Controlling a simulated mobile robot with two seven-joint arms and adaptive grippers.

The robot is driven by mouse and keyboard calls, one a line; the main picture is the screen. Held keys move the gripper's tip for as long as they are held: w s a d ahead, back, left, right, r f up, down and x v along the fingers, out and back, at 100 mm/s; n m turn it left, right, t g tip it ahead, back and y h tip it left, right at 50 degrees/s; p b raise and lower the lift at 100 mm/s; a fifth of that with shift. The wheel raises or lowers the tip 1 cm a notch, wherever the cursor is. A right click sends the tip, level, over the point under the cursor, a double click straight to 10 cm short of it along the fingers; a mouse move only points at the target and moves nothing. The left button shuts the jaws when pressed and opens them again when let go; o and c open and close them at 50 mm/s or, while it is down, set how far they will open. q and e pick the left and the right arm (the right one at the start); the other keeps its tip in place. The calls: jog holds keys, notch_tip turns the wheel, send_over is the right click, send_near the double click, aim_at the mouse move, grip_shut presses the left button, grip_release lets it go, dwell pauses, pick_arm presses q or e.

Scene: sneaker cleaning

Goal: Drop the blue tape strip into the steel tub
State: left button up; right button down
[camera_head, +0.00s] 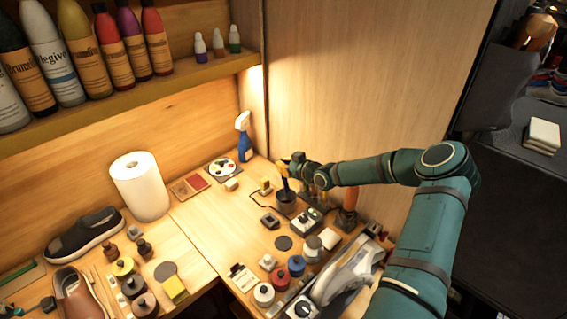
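My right gripper (291,168) is at the back of the bench, at the end of my teal arm that comes in from the right. It is small and dark here, and I cannot tell whether its fingers are open or shut. A dark grey round pot (286,204) stands just below it with a dark upright stick at its mouth; it may be the steel tub. I cannot make out a blue tape strip. A teal and dark shape at the bottom left edge may be my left gripper (46,304); its fingers are unclear.
Shoes (84,235) lie at the left. The bench middle (215,230) is fairly clear.

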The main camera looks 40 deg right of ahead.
aim_at(284, 177)
notch_tip(284, 177, down, 4)
jog(key=shift+r+b, duration=0.25)
jog(key=shift+b, duration=0.85)
jog(key=shift+f+b, duration=0.85)
jog(key=shift+f, duration=0.3)
jog(key=c, duration=1.7)
grip_release()
jog(key=o, duration=0.6)
jog(key=shift+c, duration=0.2)
jog(key=shift+o, duration=0.4)
jog(key=v, duration=1.2)
